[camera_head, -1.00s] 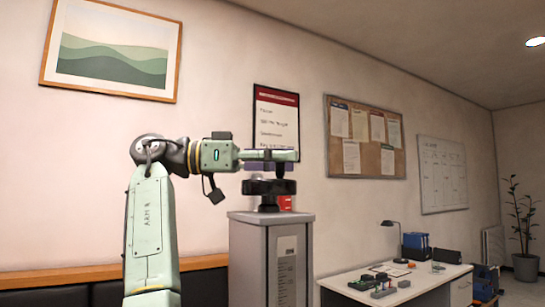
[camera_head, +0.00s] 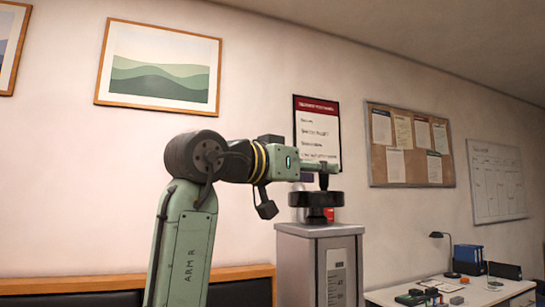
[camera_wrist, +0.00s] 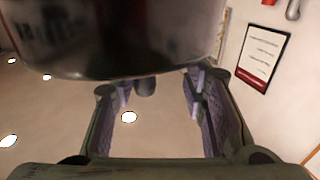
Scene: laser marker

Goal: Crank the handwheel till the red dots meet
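The black handwheel (camera_head: 316,200) lies flat on top of a grey cabinet (camera_head: 320,232). Its upright knob (camera_head: 323,181) stands at the rim, close to my gripper (camera_head: 325,168), which reaches in level from the left. In the wrist view, the wheel (camera_wrist: 115,45) fills the top as a dark blurred mass. The knob (camera_wrist: 145,88) shows between the two purple-padded fingers of my gripper (camera_wrist: 165,88), nearer the left finger. A wide gap lies between the knob and the right finger. I cannot see the red dots in these views.
A framed notice (camera_head: 318,133) hangs on the wall behind. A white desk (camera_head: 510,293) with a lamp and parts stands to the right. A bench (camera_head: 235,274) runs along the wall to the left.

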